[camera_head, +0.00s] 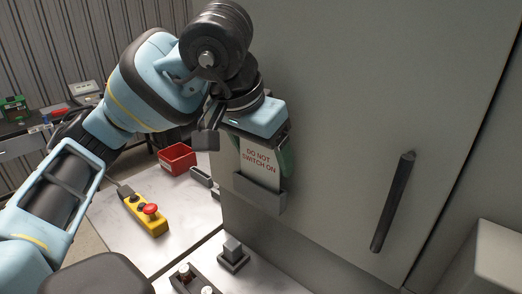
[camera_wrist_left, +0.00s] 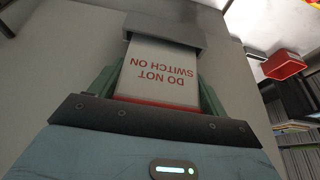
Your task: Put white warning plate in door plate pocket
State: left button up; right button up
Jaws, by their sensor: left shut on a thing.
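The white warning plate (camera_head: 256,172) carries red letters reading "DO NOT SWITCH ON". My left gripper (camera_head: 262,150) is shut on its upper end and points down along the door. The plate hangs upright, and its lower edge is hidden behind the front wall of the grey door plate pocket (camera_head: 261,196). In the left wrist view the plate (camera_wrist_left: 158,78) stands between the green fingers, and its far end runs into the pocket (camera_wrist_left: 166,27). How deep it sits cannot be told. My right gripper is out of view.
The grey cabinet door (camera_head: 340,90) has a dark bar handle (camera_head: 393,202) at right. A yellow control box with a red button (camera_head: 150,212) and a red bin (camera_head: 177,158) are on the bench at left. Small switch parts (camera_head: 233,254) stand below the pocket.

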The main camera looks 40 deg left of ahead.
pick_arm(q)
jog(key=shift+f, duration=0.2)
jog(key=o, duration=1.1)
jog(key=shift+r, duration=0.1)
jog(key=shift+c, duration=0.2)
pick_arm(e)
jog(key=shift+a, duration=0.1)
pick_arm(q)
jog(key=shift+r, duration=0.1)
jog(key=shift+s+r, duration=0.1)
jog(key=shift+r, duration=0.15)
jog(key=p+v, duration=0.2)
jog(key=v, duration=0.9)
jog(key=shift+r, duration=0.3)
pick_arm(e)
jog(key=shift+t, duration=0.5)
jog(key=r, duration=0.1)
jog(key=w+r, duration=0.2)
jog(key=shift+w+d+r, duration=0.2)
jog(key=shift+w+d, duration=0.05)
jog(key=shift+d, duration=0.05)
